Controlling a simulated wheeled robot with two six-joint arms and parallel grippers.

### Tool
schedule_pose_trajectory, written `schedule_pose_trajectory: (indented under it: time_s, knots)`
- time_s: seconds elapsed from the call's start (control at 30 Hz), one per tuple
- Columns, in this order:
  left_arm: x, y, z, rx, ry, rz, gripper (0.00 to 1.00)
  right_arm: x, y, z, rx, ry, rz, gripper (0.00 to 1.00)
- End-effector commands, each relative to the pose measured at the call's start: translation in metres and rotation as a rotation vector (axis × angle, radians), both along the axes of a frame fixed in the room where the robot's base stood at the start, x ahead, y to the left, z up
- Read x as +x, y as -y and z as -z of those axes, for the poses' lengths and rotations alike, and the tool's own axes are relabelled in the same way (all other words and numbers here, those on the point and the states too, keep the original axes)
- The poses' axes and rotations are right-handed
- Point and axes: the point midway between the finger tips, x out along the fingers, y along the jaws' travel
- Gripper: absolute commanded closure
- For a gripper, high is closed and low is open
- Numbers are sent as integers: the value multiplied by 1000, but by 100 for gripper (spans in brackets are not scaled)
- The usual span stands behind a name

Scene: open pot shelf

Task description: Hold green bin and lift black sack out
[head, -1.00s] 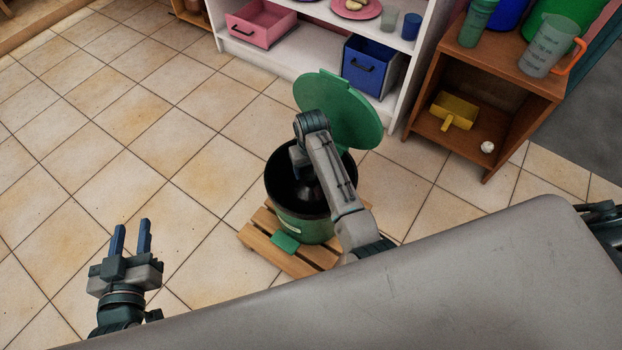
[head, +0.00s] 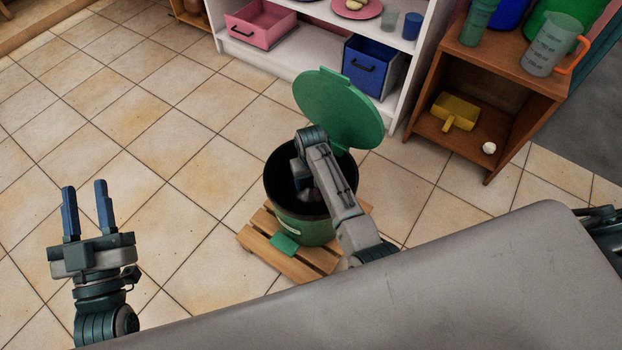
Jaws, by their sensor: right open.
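The green bin (head: 300,230) stands on a wooden slatted base, its round green lid (head: 340,108) tipped up and back and a green pedal (head: 285,245) in front. The inside of the bin is dark; the black sack (head: 279,182) seems to line it, but its edges are hard to make out. My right arm reaches over the rim, and my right gripper (head: 306,194) is down inside the bin, open, with its fingertips hidden. I cannot tell whether it touches the sack. My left gripper (head: 85,184) is open and empty, well left of the bin and apart from it.
A white shelf (head: 300,62) with a pink drawer and a blue box (head: 372,68) stands behind the bin. A wooden cabinet (head: 470,95) with cups and a jug is at right. Tiled floor left of the bin is clear.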

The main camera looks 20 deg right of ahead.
Motion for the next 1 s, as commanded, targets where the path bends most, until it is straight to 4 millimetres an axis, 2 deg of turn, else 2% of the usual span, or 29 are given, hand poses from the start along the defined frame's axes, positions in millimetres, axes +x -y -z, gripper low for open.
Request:
schedule_pose_trajectory:
  time_s: [0.03, 0.33, 0.47, 0.5, 0.6, 1.0]
  knots:
    - [0, 0, 0, 0, 0, 0, 64, 0, 0, 0, 0, 0, 0, 41]
    - [0, 0, 0, 0, -1, 0, 64, 0, 0, 0, 0, -1, 0, 100]
    - [0, 0, 1, 0, -2, 0, 64, -1, 0, 1, 0, -2, 0, 100]
    - [0, 0, 1, 0, -2, 0, 64, -1, 0, 1, 0, -2, 0, 55]
    - [0, 0, 1, 0, -2, 0, 64, -1, 0, 1, 0, -2, 0, 37]
    - [1, 0, 4, -2, -31, 1, 64, 0, 0, -5, 0, 0, 0, 37]
